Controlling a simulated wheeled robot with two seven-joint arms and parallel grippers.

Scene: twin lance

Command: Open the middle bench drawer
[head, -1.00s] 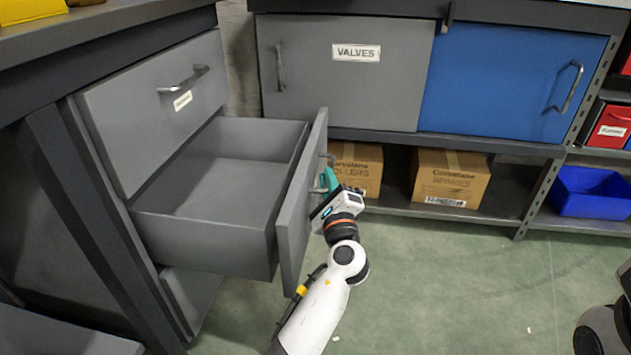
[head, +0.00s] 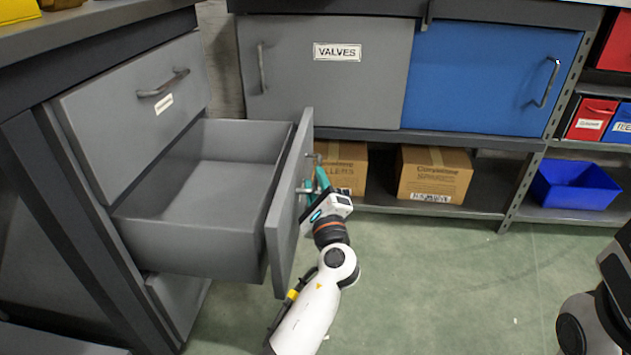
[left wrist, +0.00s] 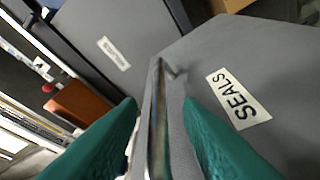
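The middle bench drawer (head: 200,225) is pulled well out in the head view, its empty inside showing. Its front panel (head: 290,215) faces right; in the left wrist view the panel (left wrist: 255,65) bears a SEALS label (left wrist: 238,98). My left gripper (head: 314,180) is at the drawer's bar handle (head: 304,190). In the left wrist view the teal fingers of the gripper (left wrist: 160,104) stand on either side of the handle (left wrist: 158,125), with gaps between fingers and bar. My right gripper does not show; only part of my right arm does, at the lower right.
A closed top drawer (head: 135,105) is above, and a lower drawer (head: 178,300) is below. A shelf unit with a VALVES door (head: 320,85), a blue door (head: 490,80), cardboard boxes (head: 433,175) and a blue bin (head: 575,185) stands behind. The green floor (head: 440,280) is clear.

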